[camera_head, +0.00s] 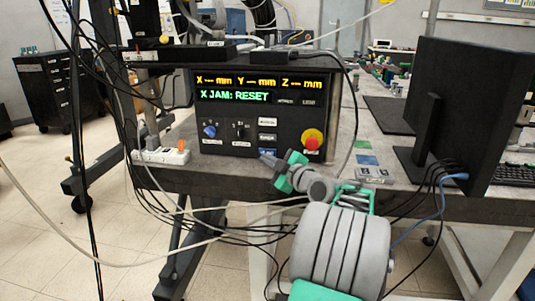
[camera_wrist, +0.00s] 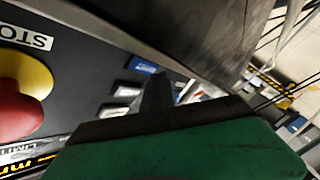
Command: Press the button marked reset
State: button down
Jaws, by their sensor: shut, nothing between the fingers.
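A black control box (camera_head: 225,150) stands on the bench, and its display (camera_head: 235,96) reads "X JAM: RESET". A column of small buttons runs down its front: two white ones (camera_head: 267,130) and a blue one (camera_head: 266,152) at the bottom. The blue button's lettering is too small to read. It also shows in the wrist view (camera_wrist: 142,65), beside the white buttons (camera_wrist: 127,91). My gripper (camera_head: 267,159) is shut and empty, its tip at the lower edge of the blue button. In the wrist view the fingertips (camera_wrist: 158,82) overlap the button area; contact cannot be told.
A red stop button (camera_head: 312,140) on a yellow base sits right of the column; it looms large in the wrist view (camera_wrist: 15,108). Two knobs (camera_head: 222,130) are on the left. A monitor (camera_head: 455,110) stands at the right. Loose cables hang before the bench at the left.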

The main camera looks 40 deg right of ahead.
jog(key=shift+d+f, duration=0.1)
dwell(0.6)
jog(key=shift+w+d+b, duration=0.1)
jog(key=shift+w+b, duration=0.05)
jog(key=shift+b, duration=0.3)
jog(key=shift+w+d, duration=0.1)
jog(key=shift+d, duration=0.05)
jog(key=shift+w+d+b, duration=0.2)
jog(key=shift+d+b, duration=0.1)
jog(key=shift+d+r, duration=0.15)
jog(key=shift+r, duration=0.3)
dwell(0.7)
jog(key=shift+b, duration=0.3)
jog(key=shift+s+a+f+b, duration=0.15)
jog(key=shift+a+f+b, duration=0.1)
jog(key=shift+b, duration=0.3)
jog(key=shift+s+a, duration=0.15)
jog(key=shift+a, duration=0.15)
jog(key=shift+f, duration=0.1)
